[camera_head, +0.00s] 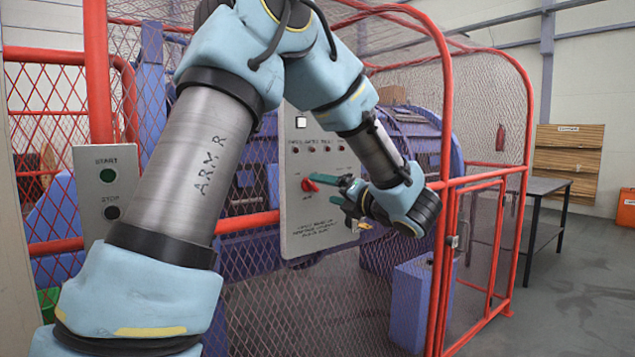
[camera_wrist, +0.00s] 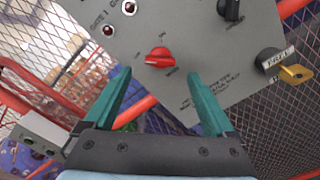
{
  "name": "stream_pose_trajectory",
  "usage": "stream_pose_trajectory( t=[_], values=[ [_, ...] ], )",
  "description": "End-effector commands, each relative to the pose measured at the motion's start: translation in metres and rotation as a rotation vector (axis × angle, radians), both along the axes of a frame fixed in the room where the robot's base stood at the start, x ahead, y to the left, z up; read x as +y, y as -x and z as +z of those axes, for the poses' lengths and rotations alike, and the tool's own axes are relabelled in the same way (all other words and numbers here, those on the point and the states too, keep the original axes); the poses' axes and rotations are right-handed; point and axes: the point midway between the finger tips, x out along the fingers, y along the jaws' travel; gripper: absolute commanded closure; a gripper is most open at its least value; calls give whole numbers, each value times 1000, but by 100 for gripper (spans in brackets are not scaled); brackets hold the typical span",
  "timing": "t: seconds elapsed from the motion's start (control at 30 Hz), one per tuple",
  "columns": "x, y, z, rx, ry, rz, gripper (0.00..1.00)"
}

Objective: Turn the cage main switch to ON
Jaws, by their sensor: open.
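The cage main switch is a red rotary knob (camera_head: 309,185) on a grey control panel (camera_head: 318,225). It also shows in the wrist view (camera_wrist: 160,57), with small labels around it that are too blurred to read surely. Its setting cannot be told. My gripper (camera_head: 340,190) is open, with two green fingers pointing at the panel. In the wrist view my gripper (camera_wrist: 159,76) has its fingers apart on either side of the knob's lower side, empty. The knob lies just beyond the fingertips, and no contact shows.
Dark red indicator lamps (camera_wrist: 129,8) sit above the knob. A black selector (camera_wrist: 231,9) and a yellow key (camera_wrist: 296,73) are to the right. A START/STOP box (camera_head: 108,190) stands left. Red-framed mesh fencing (camera_head: 445,120) surrounds the machine behind the panel.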

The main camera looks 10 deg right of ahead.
Motion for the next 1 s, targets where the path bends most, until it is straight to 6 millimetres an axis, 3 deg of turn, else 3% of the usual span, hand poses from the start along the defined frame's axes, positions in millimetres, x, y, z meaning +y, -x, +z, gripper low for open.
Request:
stream_pose_trajectory(
  t=[0.23, 0.63, 1.0],
  values=[
    [15, -31, 2, 0, -1, 1, 10],
    [18, -39, 0, 0, -1, -1, 10],
    [18, -39, 0, 0, -1, -1, 51]
  ],
)
